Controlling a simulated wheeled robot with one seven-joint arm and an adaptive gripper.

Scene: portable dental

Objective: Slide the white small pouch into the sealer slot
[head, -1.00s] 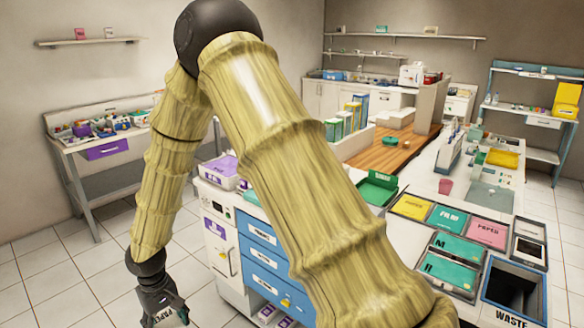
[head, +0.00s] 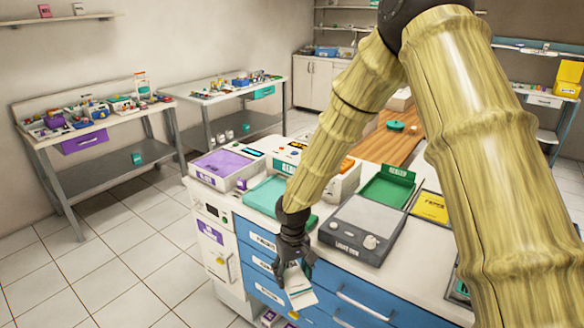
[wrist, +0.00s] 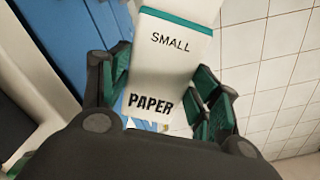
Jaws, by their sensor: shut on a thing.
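The white small pouch (wrist: 178,48) has a teal band and the words SMALL and PAPER in the wrist view. It also shows in the head view (head: 299,288), hanging at the front of the blue drawers. My gripper (head: 292,262) is shut on it, with green-padded fingers at both sides of the pouch in the wrist view. The sealer is hard to pick out: a white machine with coloured buttons and a teal label (head: 286,158) stands at the back of the counter, and a white and orange device (head: 343,182) stands beside it. No slot shows clearly.
A grey light box (head: 362,226), a green tray (head: 388,188), a teal mat (head: 268,195) and a purple-topped box (head: 222,168) crowd the counter. Blue drawers (head: 262,262) with protruding handles face my gripper. The tiled floor at left is clear.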

